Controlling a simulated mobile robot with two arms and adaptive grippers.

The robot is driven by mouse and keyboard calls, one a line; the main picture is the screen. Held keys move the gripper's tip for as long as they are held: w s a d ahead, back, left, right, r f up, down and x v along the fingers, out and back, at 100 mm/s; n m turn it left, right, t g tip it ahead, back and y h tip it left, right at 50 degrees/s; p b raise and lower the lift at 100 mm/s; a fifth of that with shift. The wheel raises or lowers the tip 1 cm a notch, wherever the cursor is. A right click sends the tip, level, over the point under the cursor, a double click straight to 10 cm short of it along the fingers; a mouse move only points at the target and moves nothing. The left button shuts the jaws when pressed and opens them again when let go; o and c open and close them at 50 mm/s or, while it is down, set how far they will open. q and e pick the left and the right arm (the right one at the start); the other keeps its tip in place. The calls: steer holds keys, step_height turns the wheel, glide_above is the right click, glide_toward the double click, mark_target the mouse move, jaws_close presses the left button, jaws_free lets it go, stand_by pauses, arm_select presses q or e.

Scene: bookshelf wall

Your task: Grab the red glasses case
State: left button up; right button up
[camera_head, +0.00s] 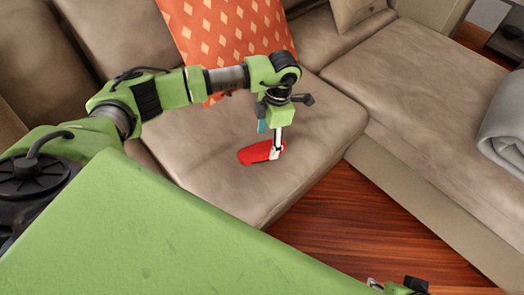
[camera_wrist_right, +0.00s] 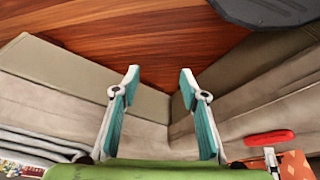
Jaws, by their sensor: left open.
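The red glasses case (camera_head: 254,153) lies flat on the brown sofa seat cushion in the head view. My left gripper (camera_head: 274,152) reaches down over the right end of the case, with its jaws open. A white fingertip overlaps that end, and I cannot tell whether it touches the case. The red case (camera_wrist_right: 268,138) also shows at the right of the right wrist view, beside a white fingertip of the left gripper. My right gripper (camera_wrist_right: 160,74) is open and empty, well away from the case.
The sofa (camera_head: 310,100) has an orange patterned pillow (camera_head: 228,38) behind the case and a beige pillow (camera_head: 354,10). A grey blanket (camera_head: 507,125) lies at the right. Wooden floor (camera_head: 365,225) is open in front of the seat.

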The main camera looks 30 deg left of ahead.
mark_target(263, 147)
arm_select(q)
steer(key=f, duration=0.1)
steer(key=a+f, duration=0.1)
steer(key=f+b, duration=0.1)
steer(key=shift+s+a+f, duration=0.2)
steer(key=shift+s+f, duration=0.1)
steer(key=shift+f, duration=0.65)
steer(key=c, duration=1.2)
steer(key=shift+r, duration=0.1)
arm_select(e)
steer(key=shift+w+a+f+t, duration=0.15)
steer(key=shift+w+t, duration=0.05)
steer(key=shift+w, duration=0.3)
steer(key=shift+w+a+f+t, duration=0.1)
steer(key=shift+w+f+t, duration=0.1)
steer(key=shift+w, duration=0.3)
steer(key=shift+r, duration=0.1)
